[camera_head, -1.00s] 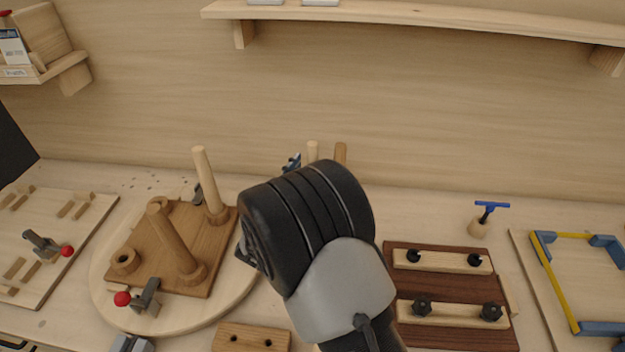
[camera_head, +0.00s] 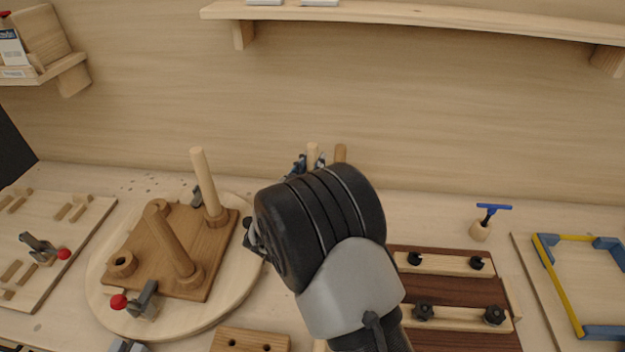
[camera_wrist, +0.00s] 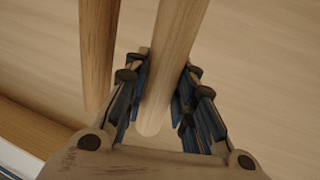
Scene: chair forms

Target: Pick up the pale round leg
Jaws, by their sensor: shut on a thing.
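The pale round leg (camera_wrist: 172,55) stands between the two blue-padded fingers of my gripper (camera_wrist: 160,95) in the wrist view. The gripper is shut on it, and its rounded end shows near the palm. In the head view only the leg's top (camera_head: 312,152) shows behind my black wrist, with blue fingertips (camera_head: 311,163) on both sides; the rest is hidden. A darker brown round leg (camera_wrist: 98,50) stands apart to the left in the wrist view. Its top (camera_head: 340,152) shows just right of the pale leg in the head view.
A brown seat (camera_head: 215,260) on a round pale board (camera_head: 105,305) holds another pale leg (camera_head: 204,180) and a brown leg (camera_head: 172,242), with red-tipped clamps nearby. A dark board with black knobs (camera_head: 440,256) lies to the right. A shelf (camera_head: 420,20) hangs above.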

